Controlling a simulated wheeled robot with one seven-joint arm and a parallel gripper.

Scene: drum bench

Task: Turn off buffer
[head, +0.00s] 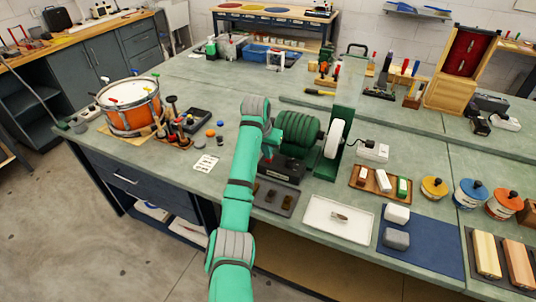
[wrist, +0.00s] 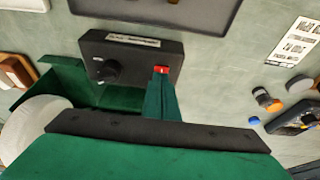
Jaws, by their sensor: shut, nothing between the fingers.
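The buffer has a ribbed green motor body (head: 298,130) and a pale buffing wheel (head: 337,138); part of the wheel shows at the left of the wrist view (wrist: 30,128). Its dark control box (head: 283,170) sits at its front. In the wrist view the box (wrist: 128,50) has a black knob (wrist: 106,71), a label and a small red switch (wrist: 161,69). My gripper (wrist: 161,82) is shut and empty, its tips right at the red switch and overlapping its lower edge in the picture. I cannot tell whether they touch. In the head view my arm hides the fingertips.
A dark tray (head: 275,196) lies in front of the box. A white tray (head: 338,218) and a wooden tray of bars (head: 380,184) are to the right. An orange drum (head: 130,107) stands left. A printed card (head: 206,164) lies left of my arm.

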